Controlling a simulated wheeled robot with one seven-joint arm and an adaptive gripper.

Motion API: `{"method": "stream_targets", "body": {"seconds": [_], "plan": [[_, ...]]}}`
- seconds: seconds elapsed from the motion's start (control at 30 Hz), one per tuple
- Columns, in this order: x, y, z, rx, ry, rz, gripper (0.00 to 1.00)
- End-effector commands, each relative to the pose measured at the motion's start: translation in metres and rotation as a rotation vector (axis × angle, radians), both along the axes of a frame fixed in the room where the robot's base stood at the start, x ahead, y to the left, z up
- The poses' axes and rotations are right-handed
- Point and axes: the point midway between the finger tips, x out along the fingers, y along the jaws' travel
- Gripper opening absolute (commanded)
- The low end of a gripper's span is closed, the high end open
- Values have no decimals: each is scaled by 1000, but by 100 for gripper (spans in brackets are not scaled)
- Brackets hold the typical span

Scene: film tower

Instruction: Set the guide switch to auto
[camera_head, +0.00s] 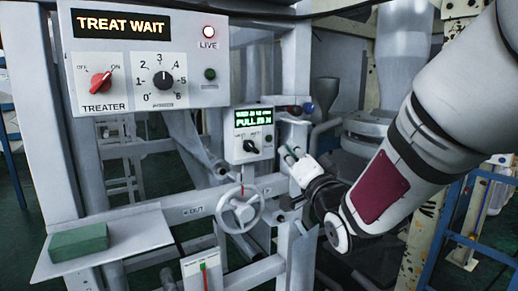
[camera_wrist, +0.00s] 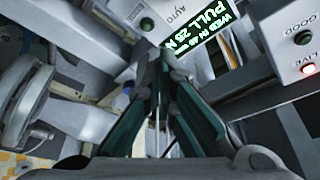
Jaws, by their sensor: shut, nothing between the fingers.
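The guide switch looks to be the small black knob (camera_head: 250,146) on the grey box (camera_head: 239,158) under a green text display (camera_head: 253,117). Its labels are too small to read in the head view. My gripper (camera_head: 289,154) is just right of the box, apart from the knob. In the wrist view my gripper (camera_wrist: 160,66) has its green-padded fingers shut and empty, tips below the display.
A panel (camera_head: 190,62) with a red treater switch (camera_head: 101,82) and a black dial (camera_head: 163,79) is at upper left. A handwheel (camera_head: 240,208) is below the box. A green block (camera_head: 78,242) lies on a shelf. A box with a button (camera_wrist: 303,38) is close right in the wrist view.

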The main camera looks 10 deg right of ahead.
Motion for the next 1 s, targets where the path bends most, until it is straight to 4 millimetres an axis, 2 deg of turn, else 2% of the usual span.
{"method": "stream_targets", "body": {"seconds": [0.17,0.53,0.8,1.0], "plan": [[23,3,5,0,2,2,0],[92,8,23,-1,1,2,0],[85,30,-2,0,3,2,0],[84,34,-6,-1,1,0,0]]}}
